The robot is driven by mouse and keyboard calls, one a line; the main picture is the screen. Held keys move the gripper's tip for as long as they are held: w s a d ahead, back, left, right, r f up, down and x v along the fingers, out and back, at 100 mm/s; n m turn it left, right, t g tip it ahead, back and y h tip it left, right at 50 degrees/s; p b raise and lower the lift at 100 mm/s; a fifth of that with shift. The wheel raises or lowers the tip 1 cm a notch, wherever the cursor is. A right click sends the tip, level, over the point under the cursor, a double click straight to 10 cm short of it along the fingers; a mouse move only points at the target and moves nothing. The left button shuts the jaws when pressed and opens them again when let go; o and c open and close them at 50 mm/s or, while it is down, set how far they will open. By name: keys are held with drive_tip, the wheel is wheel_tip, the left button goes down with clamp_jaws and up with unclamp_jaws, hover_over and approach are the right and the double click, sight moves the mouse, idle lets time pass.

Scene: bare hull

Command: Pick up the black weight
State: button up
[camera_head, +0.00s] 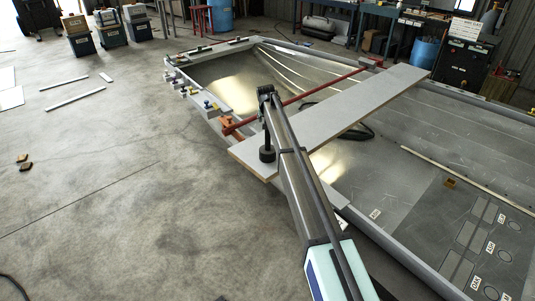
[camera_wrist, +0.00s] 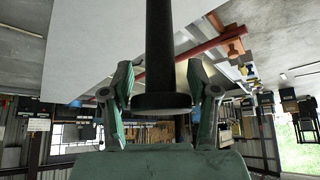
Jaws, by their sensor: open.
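The black weight (camera_head: 267,155) stands upright on the near left end of the long pale plank (camera_head: 340,115). It has a round base and a thin dark stem. In the wrist view, which looks upside down, its dark stem (camera_wrist: 160,45) runs down the middle to a wider dark disc. My gripper (camera_wrist: 160,78) is open, with one greenish finger on each side of the stem and disc. Whether a finger touches the disc is unclear. In the head view my gripper (camera_head: 266,92) is small and dark above the weight's base, at the end of my arm.
The plank lies across an open metal hull (camera_head: 440,105). A red bar (camera_head: 310,93) runs beside the plank, with an orange clamp (camera_head: 232,124) near its end. Several small fittings line the hull's left edge. The concrete floor (camera_head: 100,170) at left is mostly clear.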

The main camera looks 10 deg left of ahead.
drive_tip(key=shift+w+f, duration=0.2)
drive_tip(key=shift+f, duration=0.05)
drive_tip(key=c, duration=1.1)
clamp_jaws()
drive_tip(key=shift+r, duration=0.15)
